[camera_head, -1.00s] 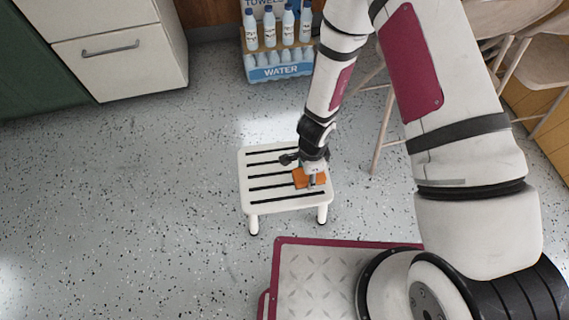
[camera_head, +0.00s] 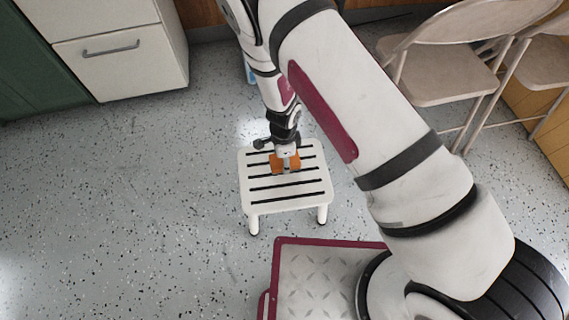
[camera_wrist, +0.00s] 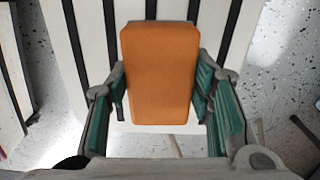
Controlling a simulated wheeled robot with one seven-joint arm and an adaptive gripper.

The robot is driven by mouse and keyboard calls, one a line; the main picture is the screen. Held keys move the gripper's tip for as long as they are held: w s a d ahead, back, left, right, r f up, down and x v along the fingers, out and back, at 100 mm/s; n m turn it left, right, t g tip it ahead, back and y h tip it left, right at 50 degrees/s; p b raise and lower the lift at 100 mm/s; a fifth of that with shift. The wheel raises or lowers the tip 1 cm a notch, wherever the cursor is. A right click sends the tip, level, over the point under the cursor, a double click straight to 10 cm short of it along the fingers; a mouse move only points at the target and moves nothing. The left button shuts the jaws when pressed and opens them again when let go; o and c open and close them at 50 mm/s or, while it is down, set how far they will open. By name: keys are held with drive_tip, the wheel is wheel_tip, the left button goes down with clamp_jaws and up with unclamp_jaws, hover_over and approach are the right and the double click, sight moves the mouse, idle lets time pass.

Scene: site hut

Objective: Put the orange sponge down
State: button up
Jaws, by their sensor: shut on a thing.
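The orange sponge (camera_head: 277,164) is at my gripper (camera_head: 285,167), over the far part of the white slatted stool (camera_head: 262,207). In the wrist view the sponge (camera_wrist: 160,75) is a rounded orange block between the two green-padded fingers (camera_wrist: 160,112). My gripper is shut on its sides. The stool's white slats and dark gaps (camera_wrist: 68,45) show behind the sponge. I cannot tell whether the sponge touches the stool top or hangs just above it.
Beige folding chairs (camera_head: 440,68) stand at the right. A cream drawer cabinet (camera_head: 125,62) stands at the back left. The speckled floor (camera_head: 130,200) left of the stool is clear. The near part of the stool top is bare.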

wheel_tip(320, 180, down, 3)
drive_tip(key=shift+d+f+b, duration=0.1)
drive_tip(key=shift+b, duration=0.55)
drive_tip(key=o, duration=1.2)
wheel_tip(320, 180, up, 12)
drive_tip(key=p, duration=0.5)
